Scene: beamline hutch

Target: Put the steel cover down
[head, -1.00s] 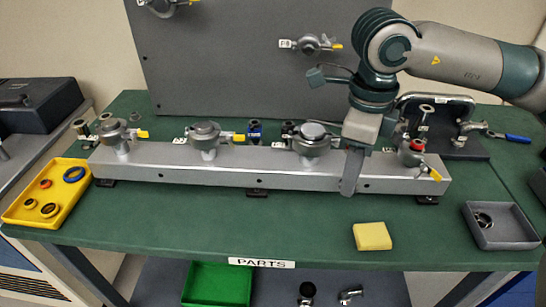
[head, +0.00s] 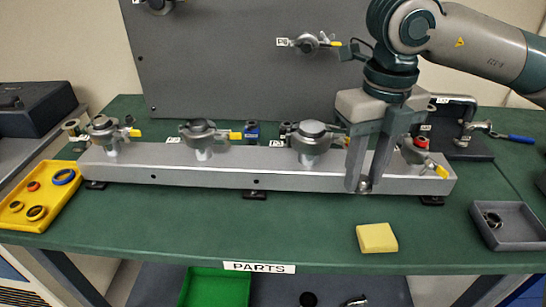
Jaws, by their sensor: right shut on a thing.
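My right gripper (head: 365,186) points down in front of the grey rail (head: 225,170), towards its right end. Its two fingers are apart with a small round shiny piece, seemingly the steel cover (head: 364,184), between the tips. The fingers hide part of the cover, and I cannot tell whether it touches the rail or the bench. My left gripper is not in view.
On the green bench (head: 200,225) are a yellow tray (head: 66,203) with rings, a yellow block (head: 376,238) and a grey tray (head: 512,243) with a metal ring. Several valve fittings stand on the rail. The bench front between the trays is mostly clear.

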